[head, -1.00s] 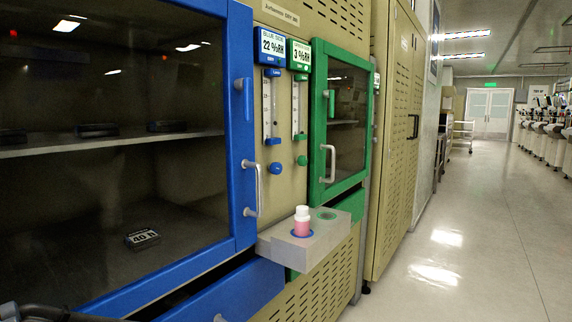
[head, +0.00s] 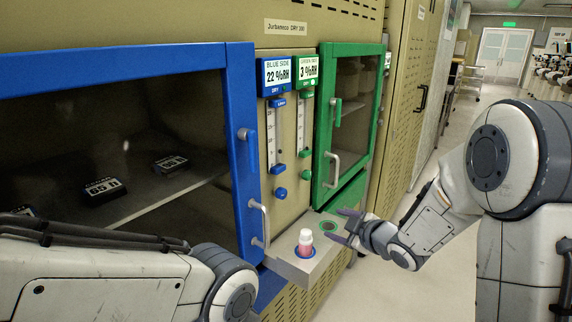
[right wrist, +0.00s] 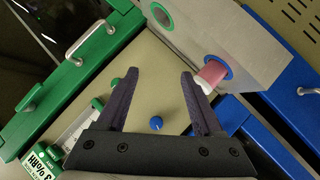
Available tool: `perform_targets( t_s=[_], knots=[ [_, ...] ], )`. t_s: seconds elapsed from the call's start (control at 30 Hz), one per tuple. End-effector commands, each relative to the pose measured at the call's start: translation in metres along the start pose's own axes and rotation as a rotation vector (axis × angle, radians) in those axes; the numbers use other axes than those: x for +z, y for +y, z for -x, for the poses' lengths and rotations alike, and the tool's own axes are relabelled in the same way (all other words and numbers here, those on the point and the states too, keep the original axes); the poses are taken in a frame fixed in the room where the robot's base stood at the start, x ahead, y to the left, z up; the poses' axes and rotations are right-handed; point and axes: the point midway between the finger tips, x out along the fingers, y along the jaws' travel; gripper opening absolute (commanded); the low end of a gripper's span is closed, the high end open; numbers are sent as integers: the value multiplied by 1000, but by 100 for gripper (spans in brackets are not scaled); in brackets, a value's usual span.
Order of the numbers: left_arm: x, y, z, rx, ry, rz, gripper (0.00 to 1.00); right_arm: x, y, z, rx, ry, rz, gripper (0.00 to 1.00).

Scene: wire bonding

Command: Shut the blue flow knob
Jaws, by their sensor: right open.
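The blue flow knob (head: 280,193) is a small round knob on the beige panel, below the blue-side flow tube (head: 271,135). In the right wrist view a blue knob (right wrist: 156,123) shows between my fingers, beyond the palm. My right gripper (head: 337,225) is open and empty, above the grey ledge and right of and below the knob; its fingers (right wrist: 156,75) are spread in the wrist view. It is apart from the knob. My left arm enters at lower left, but its gripper is out of view.
A pink bottle with a white cap (head: 305,242) stands on the grey ledge (head: 290,270) below the panel. The green knob (head: 305,174) is right of the blue one. The blue door handle (head: 259,222) and green door handle (head: 333,170) stick out on either side.

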Motion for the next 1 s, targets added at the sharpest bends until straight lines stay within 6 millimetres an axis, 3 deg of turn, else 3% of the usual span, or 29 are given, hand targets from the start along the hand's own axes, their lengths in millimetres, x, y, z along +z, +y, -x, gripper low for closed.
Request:
perform_targets(
  t_s=[0.03,0.1,0.23,0.4,0.57,1.0],
  knots=[
    [0,1,13,0,-1,0,50,-11,12,0,7,93,61,68],
    [-1,1,15,0,-1,0,50,-28,15,-1,14,241,153,68],
    [-1,1,16,0,-1,0,50,-53,10,7,23,470,270,68],
    [-1,1,17,0,-1,0,50,-70,4,17,32,627,332,68],
    [-1,1,19,0,-1,0,50,-82,2,10,31,657,342,68],
    [-1,2,27,0,-1,0,50,-128,-4,-51,32,652,340,68]
  ],
)
